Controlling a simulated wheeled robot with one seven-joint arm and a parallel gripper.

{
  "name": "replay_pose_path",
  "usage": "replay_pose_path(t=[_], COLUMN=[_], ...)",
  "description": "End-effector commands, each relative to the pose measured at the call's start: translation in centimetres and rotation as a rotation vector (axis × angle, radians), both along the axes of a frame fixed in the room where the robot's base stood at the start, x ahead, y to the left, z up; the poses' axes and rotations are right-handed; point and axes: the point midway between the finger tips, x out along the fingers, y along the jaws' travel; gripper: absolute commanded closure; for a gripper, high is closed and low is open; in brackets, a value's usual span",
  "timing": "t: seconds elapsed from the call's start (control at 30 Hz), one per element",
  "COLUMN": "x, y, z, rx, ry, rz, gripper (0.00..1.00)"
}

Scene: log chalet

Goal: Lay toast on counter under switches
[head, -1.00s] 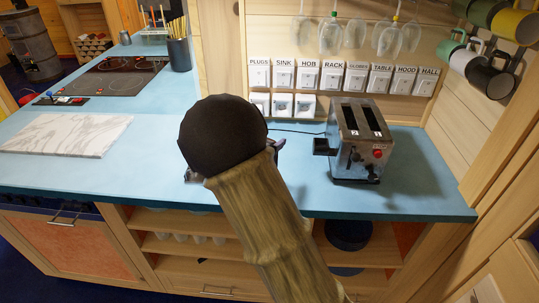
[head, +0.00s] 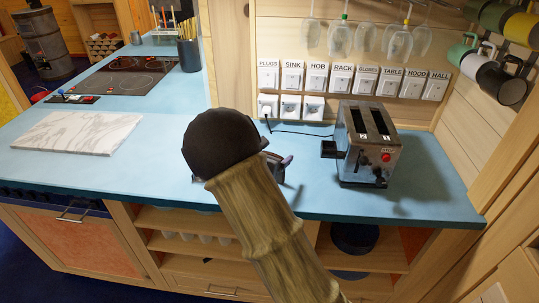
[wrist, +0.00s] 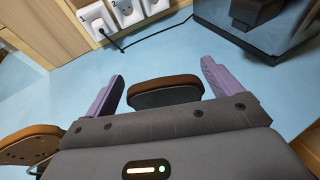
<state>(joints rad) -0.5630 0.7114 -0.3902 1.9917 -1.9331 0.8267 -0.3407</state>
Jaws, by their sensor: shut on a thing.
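My gripper (wrist: 162,95) has purple fingers and is low over the blue counter (wrist: 185,55). A brown-crusted slice of toast (wrist: 165,82) with a dark face shows between the fingers, and the gripper is shut on it. In the head view my arm hides most of the gripper; one purple finger shows beside it. I cannot tell whether the toast touches the counter. The row of labelled switches (head: 342,78) is on the wooden wall above the counter (head: 150,170), behind the gripper.
A metal toaster (head: 368,150) stands right of the gripper, its dark cable running to the sockets (head: 291,106) below the switches. A marble slab (head: 78,132) lies at left. Glasses (head: 340,40) hang above the switches. A brown-edged object (wrist: 25,145) at the wrist view's lower left is unclear.

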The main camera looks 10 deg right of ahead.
Motion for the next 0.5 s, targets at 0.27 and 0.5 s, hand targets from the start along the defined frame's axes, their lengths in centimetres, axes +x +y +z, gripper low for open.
replay_pose_path(t=[0.27, 0.5], x=[0.01, 0.02], y=[0.02, 0.02], z=[-0.28, -0.15], rx=[0.0, -0.001], ry=[0.0, 0.001], rz=[0.0, 0.0], gripper=[0.0, 0.0])
